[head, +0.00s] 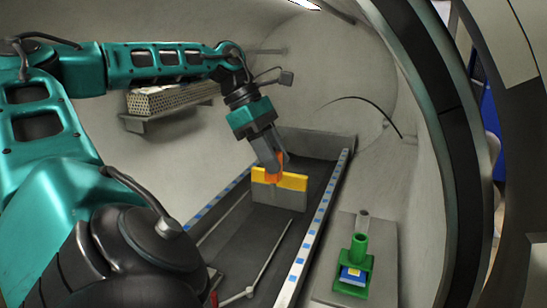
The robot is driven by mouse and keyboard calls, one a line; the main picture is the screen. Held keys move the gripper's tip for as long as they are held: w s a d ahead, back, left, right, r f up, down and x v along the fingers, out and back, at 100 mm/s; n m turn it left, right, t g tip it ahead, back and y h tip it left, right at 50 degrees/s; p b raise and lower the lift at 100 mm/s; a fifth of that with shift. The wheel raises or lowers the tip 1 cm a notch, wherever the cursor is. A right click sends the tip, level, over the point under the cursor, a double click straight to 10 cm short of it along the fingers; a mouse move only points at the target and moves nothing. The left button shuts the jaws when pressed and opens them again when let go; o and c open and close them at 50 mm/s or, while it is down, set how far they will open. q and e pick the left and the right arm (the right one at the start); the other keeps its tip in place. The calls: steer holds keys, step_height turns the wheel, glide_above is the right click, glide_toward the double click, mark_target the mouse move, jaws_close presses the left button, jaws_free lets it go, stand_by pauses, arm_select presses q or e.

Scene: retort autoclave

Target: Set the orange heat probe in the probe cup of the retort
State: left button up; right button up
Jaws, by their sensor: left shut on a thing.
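My left gripper (268,158) reaches down from its teal arm and is shut on the orange heat probe (280,158). Only bits of the orange show around the fingers. The probe is at the top edge of a yellow-topped grey block (280,196) on the dark floor channel; I cannot tell whether it touches or stands in front of it. On the right ledge stand a small grey upright cup (363,215) and a green tubular holder (357,247) with a blue and yellow part. Which one is the probe cup is not clear. My right gripper is not in view.
The channel runs between two rails with blue marks, the right rail (317,226) passing between block and ledge. A thin pale rod (268,262) lies low in the channel. A shelf with a perforated tray (172,96) is on the left wall. The round door rim (437,120) bounds the right.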

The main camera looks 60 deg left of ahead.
arm_select(q)
steer(key=shift+r+p, duration=1.45)
steer(key=shift+r, duration=1.15)
